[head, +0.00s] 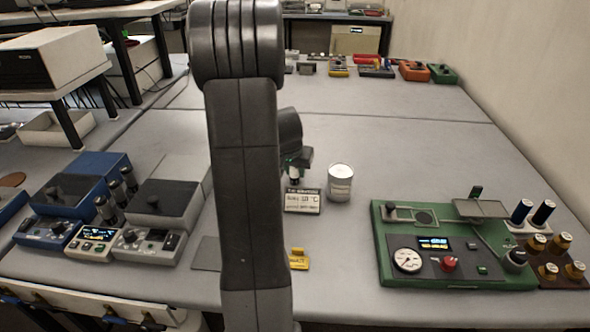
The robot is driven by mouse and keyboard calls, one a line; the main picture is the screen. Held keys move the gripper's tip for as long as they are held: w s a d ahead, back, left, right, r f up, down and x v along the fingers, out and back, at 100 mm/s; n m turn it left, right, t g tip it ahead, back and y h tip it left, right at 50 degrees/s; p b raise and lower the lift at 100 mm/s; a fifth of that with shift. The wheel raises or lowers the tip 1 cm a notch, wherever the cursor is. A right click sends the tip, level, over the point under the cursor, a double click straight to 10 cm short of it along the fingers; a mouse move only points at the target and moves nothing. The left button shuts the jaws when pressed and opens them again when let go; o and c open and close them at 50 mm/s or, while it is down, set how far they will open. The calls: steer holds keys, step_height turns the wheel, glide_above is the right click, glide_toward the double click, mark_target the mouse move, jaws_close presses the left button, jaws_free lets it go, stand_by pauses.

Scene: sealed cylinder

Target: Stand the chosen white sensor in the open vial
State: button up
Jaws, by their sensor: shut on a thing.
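My gripper (295,160) is beyond my arm near the middle of the table, pointing down, and is partly hidden by the arm. It is shut on a small white piece (294,173), which looks like the white sensor; only a little of it shows. A white, round, cup-like container (340,183) with print on its side stands upright just right of the gripper, apart from it. I cannot tell for sure whether this is the open vial, or whether its top is open.
A small printed sign (303,201) stands just in front of the gripper. A yellow block (299,259) lies nearer. A green instrument panel (455,284) is at the right, beside dark capped cylinders (532,212). Grey and blue devices (160,205) fill the left.

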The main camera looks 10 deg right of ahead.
steer(key=shift+f, duration=0.2)
steer(key=o, duration=1.1)
steer(key=shift+r, duration=0.1)
steer(key=shift+c, duration=0.2)
